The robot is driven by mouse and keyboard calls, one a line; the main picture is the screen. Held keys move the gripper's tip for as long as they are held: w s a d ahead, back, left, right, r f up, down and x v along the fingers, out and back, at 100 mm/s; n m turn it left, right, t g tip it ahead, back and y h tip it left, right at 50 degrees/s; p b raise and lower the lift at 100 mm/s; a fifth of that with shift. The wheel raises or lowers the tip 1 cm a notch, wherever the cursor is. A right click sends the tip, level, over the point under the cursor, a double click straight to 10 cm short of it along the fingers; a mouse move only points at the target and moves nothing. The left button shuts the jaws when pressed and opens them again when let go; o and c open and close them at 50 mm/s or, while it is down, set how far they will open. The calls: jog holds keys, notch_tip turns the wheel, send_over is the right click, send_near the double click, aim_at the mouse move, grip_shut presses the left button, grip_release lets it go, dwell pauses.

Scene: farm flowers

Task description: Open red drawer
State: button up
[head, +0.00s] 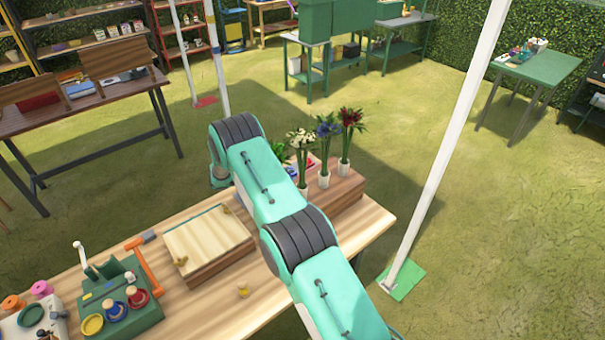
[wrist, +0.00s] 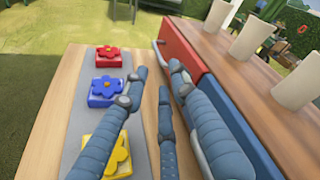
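In the wrist view the red drawer (wrist: 184,42) is the far front in the side of a low wooden cabinet (wrist: 225,66). It looks shut, about in line with the nearer blue drawer (wrist: 232,115). A thin pale handle runs along the red front, partly hidden by my right finger. My gripper (wrist: 157,70) is open, its blue-grey segmented fingers apart with nothing held between them. Its right finger is close beside the red front and handle; I cannot tell whether it touches.
White vases (wrist: 250,35) stand on the cabinet top; the head view shows white, blue and red flowers (head: 348,125) in them. Red, blue and yellow flower blocks (wrist: 107,90) lie on a grey strip left of my gripper. A wooden board box (head: 205,240) stands on the table.

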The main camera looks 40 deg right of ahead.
jog(key=x, duration=0.8)
jog(key=shift+b, duration=0.35)
jog(key=shift+c, duration=0.5)
jog(key=shift+r, duration=0.1)
grip_shut()
